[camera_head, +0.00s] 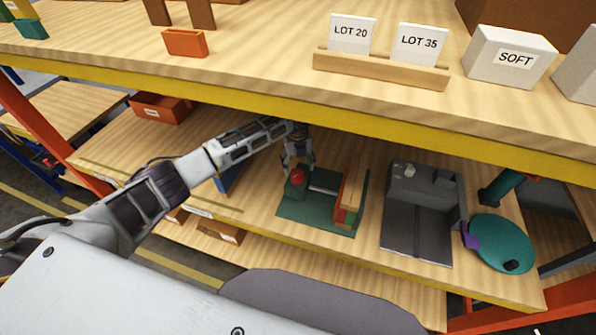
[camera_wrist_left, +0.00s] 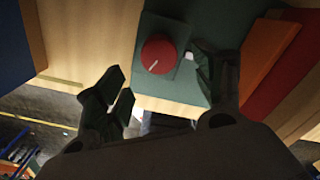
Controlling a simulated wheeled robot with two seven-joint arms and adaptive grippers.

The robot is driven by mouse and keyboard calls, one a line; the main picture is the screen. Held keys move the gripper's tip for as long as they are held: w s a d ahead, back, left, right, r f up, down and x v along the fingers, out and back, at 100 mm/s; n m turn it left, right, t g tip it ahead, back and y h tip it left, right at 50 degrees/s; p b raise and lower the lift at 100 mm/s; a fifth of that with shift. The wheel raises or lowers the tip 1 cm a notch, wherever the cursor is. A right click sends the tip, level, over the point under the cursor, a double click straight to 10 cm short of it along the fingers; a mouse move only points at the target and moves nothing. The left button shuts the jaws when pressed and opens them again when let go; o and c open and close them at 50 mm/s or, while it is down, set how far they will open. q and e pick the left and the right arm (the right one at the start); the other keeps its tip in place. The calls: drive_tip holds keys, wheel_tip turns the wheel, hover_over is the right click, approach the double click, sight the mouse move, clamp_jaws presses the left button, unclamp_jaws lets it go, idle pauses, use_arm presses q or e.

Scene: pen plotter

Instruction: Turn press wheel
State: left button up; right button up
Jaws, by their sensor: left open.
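A red round wheel (camera_head: 297,177), likely the press wheel, sits on a green block at the left of a dark green base plate (camera_head: 312,217) on the lower shelf. In the left wrist view my left gripper (camera_wrist_left: 158,68) is open, one finger on each side of the wheel. No contact with the wheel is visible. My right gripper is not in view.
Upright orange, red and green panels (camera_head: 350,195) stand right of the wheel on the same base. A grey box-like unit (camera_head: 420,230) and a teal disc (camera_head: 498,243) are further right. The yellow-edged upper shelf (camera_head: 280,112) hangs over the arm.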

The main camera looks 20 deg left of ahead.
sight(298, 175)
use_arm(q)
drive_tip(key=shift+r, duration=2.85)
drive_tip(key=shift+f, duration=0.1)
